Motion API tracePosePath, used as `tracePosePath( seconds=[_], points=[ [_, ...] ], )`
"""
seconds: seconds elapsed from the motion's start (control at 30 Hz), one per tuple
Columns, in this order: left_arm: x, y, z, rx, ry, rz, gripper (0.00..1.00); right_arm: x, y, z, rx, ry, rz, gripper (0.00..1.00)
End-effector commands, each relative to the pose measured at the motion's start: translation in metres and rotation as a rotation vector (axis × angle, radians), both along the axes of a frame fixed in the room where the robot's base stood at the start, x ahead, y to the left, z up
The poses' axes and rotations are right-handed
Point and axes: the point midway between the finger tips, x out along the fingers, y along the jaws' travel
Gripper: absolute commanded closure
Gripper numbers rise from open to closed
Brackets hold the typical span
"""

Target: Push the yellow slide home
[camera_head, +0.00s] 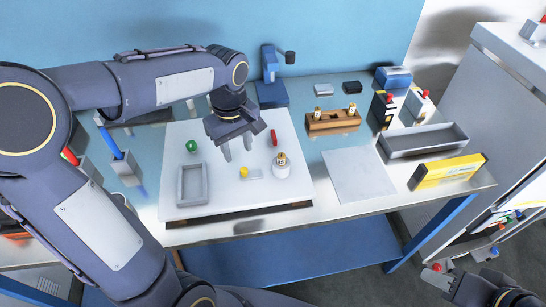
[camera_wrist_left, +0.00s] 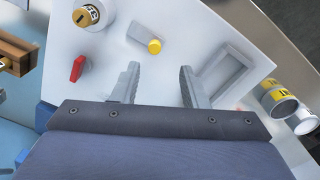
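The yellow slide is a small yellow knob (camera_head: 243,171) at the left end of a short pale grey bar (camera_head: 254,175), on a white panel (camera_head: 225,200). The knob also shows in the left wrist view (camera_wrist_left: 154,46), seen beyond the fingertips. My left gripper (camera_head: 237,148) is above the panel, just behind the knob and pointing down. In the left wrist view its two fingers (camera_wrist_left: 160,70) are apart with nothing between them, and the knob appears apart from them. My right gripper (camera_head: 485,285) is at the lower right corner, partly cut off; its fingers are unclear.
The panel also carries a green knob (camera_head: 191,146), a red lever (camera_head: 273,138), a labelled round dial (camera_head: 282,166) and a shallow grey tray (camera_head: 192,198). To the right are a wooden block (camera_head: 333,120), a grey bin (camera_head: 425,142) and a yellow box (camera_head: 449,171).

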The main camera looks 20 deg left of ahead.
Motion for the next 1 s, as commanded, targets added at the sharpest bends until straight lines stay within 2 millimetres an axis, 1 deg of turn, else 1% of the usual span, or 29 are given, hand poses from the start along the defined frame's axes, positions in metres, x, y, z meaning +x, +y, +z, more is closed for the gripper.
tracePosePath(
  seconds=[0.07,0.17,0.27,0.4,0.6,0.73,0.97,1.0],
  points=[
    [0.005,0.000,-0.003,0.012,0.011,0.023,0.60,0.000,0.000,0.001,0.000,0.000,0.000,0.64],
    [0.006,0.000,-0.011,0.015,0.016,0.032,0.60,0.000,0.000,0.002,0.000,0.000,0.000,0.64],
    [0.005,0.000,-0.025,0.014,0.017,0.032,0.60,0.000,0.000,0.002,0.000,0.000,0.000,0.64],
    [0.005,0.000,-0.049,0.015,0.018,0.031,0.60,0.000,0.000,0.004,0.000,0.000,0.000,0.64],
    [0.005,0.000,-0.074,0.014,0.015,0.030,0.60,0.000,0.000,0.006,0.000,0.000,0.000,0.64],
    [0.005,0.000,-0.080,0.013,0.013,0.030,0.60,0.000,0.000,0.006,0.000,0.000,0.000,0.64],
    [0.005,0.000,-0.080,0.012,0.012,0.030,0.60,0.000,0.000,0.006,0.000,0.000,0.000,0.64],
    [0.005,0.000,-0.080,0.012,0.012,0.030,0.64,0.000,0.000,0.006,0.000,0.000,0.000,0.64]
  ],
)
